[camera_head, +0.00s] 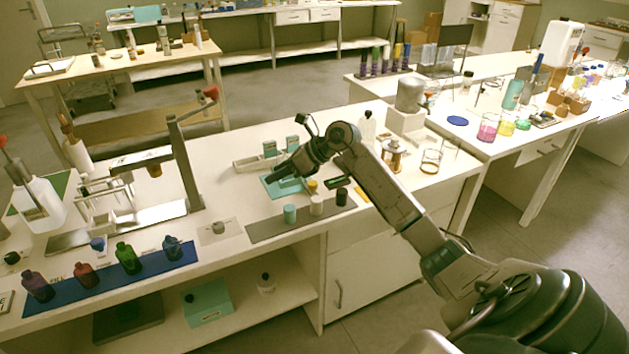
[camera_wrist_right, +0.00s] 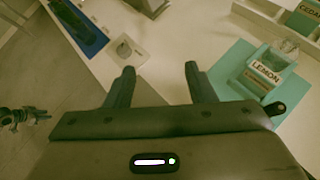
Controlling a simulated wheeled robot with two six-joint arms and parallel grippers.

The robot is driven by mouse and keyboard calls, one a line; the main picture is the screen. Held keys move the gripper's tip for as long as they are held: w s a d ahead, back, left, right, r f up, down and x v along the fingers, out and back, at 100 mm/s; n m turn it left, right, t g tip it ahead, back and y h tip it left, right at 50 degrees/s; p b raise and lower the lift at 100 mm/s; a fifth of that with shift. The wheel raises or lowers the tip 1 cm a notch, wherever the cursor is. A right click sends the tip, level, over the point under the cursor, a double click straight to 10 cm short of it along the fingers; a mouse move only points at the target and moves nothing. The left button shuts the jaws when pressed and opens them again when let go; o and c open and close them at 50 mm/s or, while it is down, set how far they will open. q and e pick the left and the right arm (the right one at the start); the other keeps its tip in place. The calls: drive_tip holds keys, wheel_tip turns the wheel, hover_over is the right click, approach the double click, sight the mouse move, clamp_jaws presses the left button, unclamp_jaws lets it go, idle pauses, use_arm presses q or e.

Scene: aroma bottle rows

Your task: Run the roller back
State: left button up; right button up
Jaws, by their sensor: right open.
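No part stands out clearly as the roller. A metal frame stand (camera_head: 108,190) with thin bars stands on the left of the bench, beside a lever press (camera_head: 187,165) with a red knob. My right gripper (camera_head: 278,175) is open and empty above the teal mat (camera_head: 268,189). In the right wrist view its two fingers (camera_wrist_right: 158,78) are spread with bare bench between them. A teal box labelled LEMON (camera_wrist_right: 265,72) is right of the fingers, with a dark rounded piece (camera_wrist_right: 275,108) near it. My left gripper is out of view.
A blue mat (camera_head: 112,289) with several coloured bottles lies at the front left. A grey mat (camera_head: 262,233) holds teal, white and dark jars. A white card (camera_head: 232,233) with a grey round piece lies between. A white tray (camera_head: 247,164) stands behind.

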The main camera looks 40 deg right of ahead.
sight(313, 183)
drive_tip(key=s+d+r+g+h, duration=0.1)
drive_tip(key=s+d+g+h, duration=0.15)
drive_tip(key=d, duration=0.45)
drive_tip(key=s+d+r+g+h, duration=0.1)
drive_tip(key=d+g+h, duration=0.15)
drive_tip(key=d, duration=0.35)
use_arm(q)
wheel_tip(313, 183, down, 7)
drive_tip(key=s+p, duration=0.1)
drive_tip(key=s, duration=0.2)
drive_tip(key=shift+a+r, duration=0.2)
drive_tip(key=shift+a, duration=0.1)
use_arm(e)
drive_tip(key=shift+t, duration=0.4)
drive_tip(key=x, duration=1)
drive_tip(key=shift+d+f, duration=0.3)
drive_tip(key=shift+f, duration=0.2)
drive_tip(key=shift+c, duration=0.4)
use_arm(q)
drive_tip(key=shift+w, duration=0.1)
use_arm(e)
drive_tip(key=shift+a, duration=0.1)
clamp_jaws()
